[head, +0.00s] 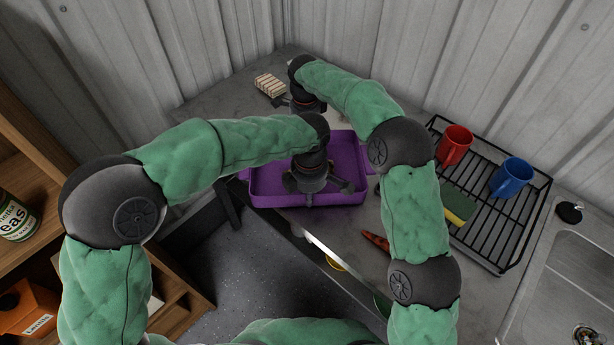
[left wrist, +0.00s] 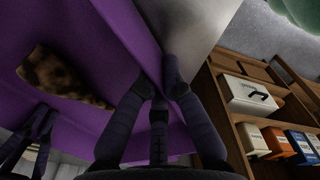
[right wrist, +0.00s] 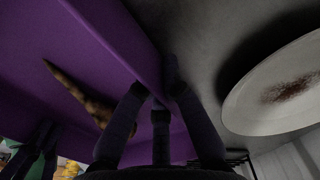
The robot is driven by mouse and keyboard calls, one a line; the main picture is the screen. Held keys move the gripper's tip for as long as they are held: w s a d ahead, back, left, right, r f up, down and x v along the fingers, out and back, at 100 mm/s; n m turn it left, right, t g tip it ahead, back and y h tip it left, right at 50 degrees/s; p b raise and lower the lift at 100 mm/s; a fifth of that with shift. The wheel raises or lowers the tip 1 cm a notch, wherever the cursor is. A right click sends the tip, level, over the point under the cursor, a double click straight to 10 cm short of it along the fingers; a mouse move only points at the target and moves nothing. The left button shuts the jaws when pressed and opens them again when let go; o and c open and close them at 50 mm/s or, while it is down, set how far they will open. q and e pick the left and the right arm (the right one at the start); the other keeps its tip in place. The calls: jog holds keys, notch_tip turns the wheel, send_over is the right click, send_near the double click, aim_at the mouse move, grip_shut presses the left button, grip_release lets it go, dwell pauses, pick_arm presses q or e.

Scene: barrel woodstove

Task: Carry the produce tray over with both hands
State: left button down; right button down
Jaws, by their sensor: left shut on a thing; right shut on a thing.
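The purple produce tray (head: 265,180) is in the middle of the head view, over the corner of the grey counter. My left gripper (head: 310,197) is at its near side. In the left wrist view its fingers (left wrist: 160,90) are shut on the tray's wall (left wrist: 125,25). My right gripper (head: 300,106) is at the far side, partly hidden by my arm. In the right wrist view its fingers (right wrist: 160,95) are shut on the tray's wall (right wrist: 120,40). A mottled brown item (left wrist: 60,78) lies inside, and a tapered brown one (right wrist: 85,95) shows in the right wrist view.
A black rack (head: 490,222) with a red mug (head: 453,145) and a blue mug (head: 511,177) stands right, beside the sink (head: 575,280). A pale ribbed block (head: 270,85) lies at the back. A stained white plate (right wrist: 265,105) is near my right gripper. Wooden shelves (head: 30,150) stand left.

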pick_arm(q)
jog(key=shift+w+f, duration=0.1)
jog(key=shift+f, duration=0.15)
pick_arm(e)
jog(key=shift+f, duration=0.3)
pick_arm(q)
jog(key=c, duration=1.4)
grip_release()
pick_arm(e)
jog(key=c, duration=1.4)
grip_release()
pick_arm(q)
jog(key=shift+r, duration=0.1)
notch_tip(320, 180, up, 12)
jog(key=shift+f, duration=0.1)
pick_arm(e)
notch_tip(320, 180, up, 12)
jog(key=shift+r, duration=0.1)
